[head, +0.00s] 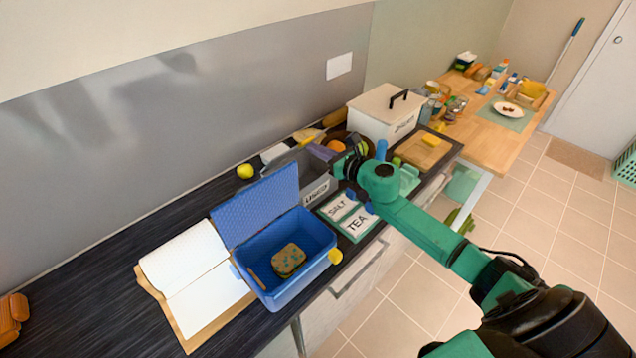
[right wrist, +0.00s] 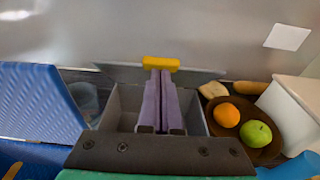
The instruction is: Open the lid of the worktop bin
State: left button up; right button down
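An open-topped grey bin (head: 313,187) with a white label stands on the dark worktop, right of the blue box; its walls also show in the right wrist view (right wrist: 195,108). Its grey lid (right wrist: 112,72) appears raised at the back, seen nearly edge-on. A yellow bar (right wrist: 160,63) lies across the tips of my right gripper (right wrist: 160,72), at the lid's height; I cannot tell firmly whether it touches. The gripper's purple fingers (head: 321,152) are together over the bin, reaching across its opening. My left gripper is not in view.
A blue box (head: 285,290) with its lid up holds a sandwich-like item (head: 288,258). A fruit bowl (right wrist: 262,152) and a white lidded container (head: 370,119) stand to the right. Salt and tea packs (head: 357,223) lie in front.

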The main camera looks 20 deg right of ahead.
aim_at(308, 140)
jog(key=shift+w+a+r, duration=0.1)
jog(key=shift+w+r, duration=0.15)
jog(key=shift+w, duration=0.05)
jog(key=shift+r, duration=0.1)
jog(key=shift+w+a+r+p, duration=0.15)
jog(key=shift+w+r+p, duration=0.2)
jog(key=shift+w+r, duration=0.15)
jog(key=shift+w+a+r, duration=0.25)
jog(key=shift+w+r, duration=0.05)
jog(key=shift+w, duration=0.35)
jog(key=shift+s, duration=0.1)
